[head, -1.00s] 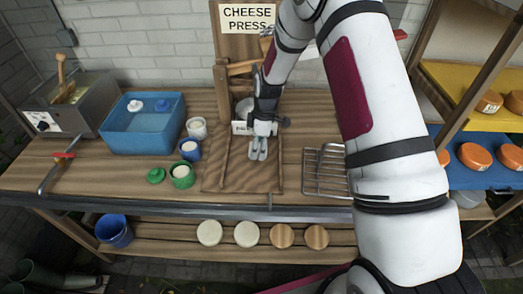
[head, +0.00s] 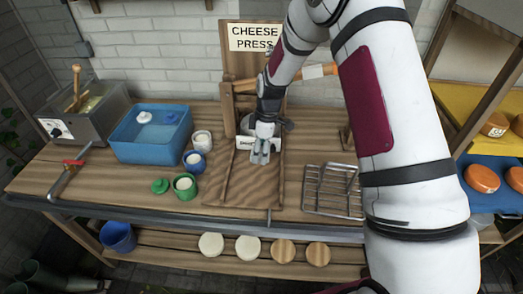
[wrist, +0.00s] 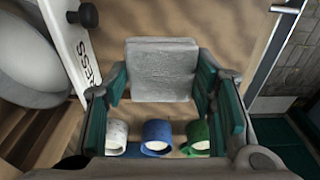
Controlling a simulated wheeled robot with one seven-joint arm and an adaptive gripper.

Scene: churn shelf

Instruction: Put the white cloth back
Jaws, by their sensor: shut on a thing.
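My gripper (head: 261,155) points down over the wooden board of the cheese press (head: 226,192). In the wrist view, my gripper (wrist: 162,80) is shut on a pale, square, cloth-like piece (wrist: 163,68), which I take to be the white cloth. It sits between the two green-lined fingers and looks clear of the board beneath. In the head view I cannot make the cloth out from the fingers. The press's white label (wrist: 82,48) is close on the left of the wrist view.
A white cup (head: 202,138), a blue cup (head: 195,160) and a green cup (head: 184,185) stand left of the board. A wire rack (head: 333,192) lies to the right. A wooden beam (head: 288,79) of the press is behind the gripper.

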